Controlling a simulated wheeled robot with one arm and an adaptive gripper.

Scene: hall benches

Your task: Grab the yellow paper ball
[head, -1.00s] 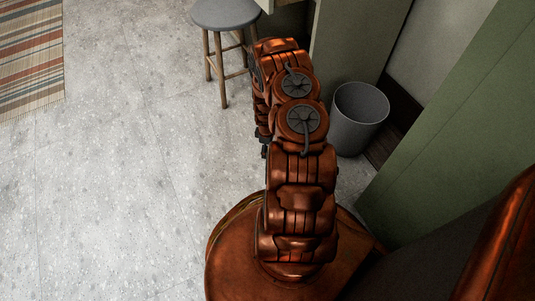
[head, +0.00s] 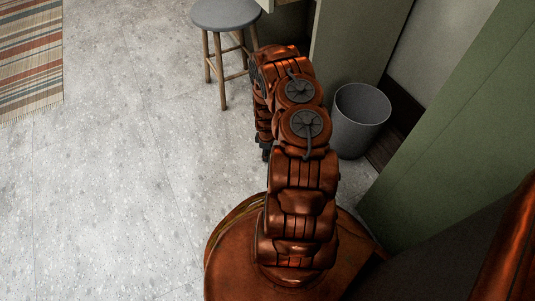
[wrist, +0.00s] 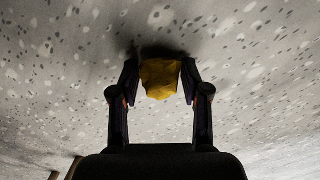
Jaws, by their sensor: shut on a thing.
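The yellow paper ball (wrist: 160,78) is at the centre of the wrist view, crumpled, between the two dark fingers of my gripper (wrist: 160,82). The fingers press on its left and right sides. The ball is at or very close to the speckled grey floor; I cannot tell whether it touches it. In the head view my arm hides the ball, and only a dark bit of my gripper (head: 266,150) shows beside the arm.
A grey round stool (head: 225,14) with wooden legs stands beyond my arm. A grey bin (head: 360,120) stands to the right, by the green panel (head: 440,130). A striped rug (head: 30,55) lies at the far left. The floor on the left is clear.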

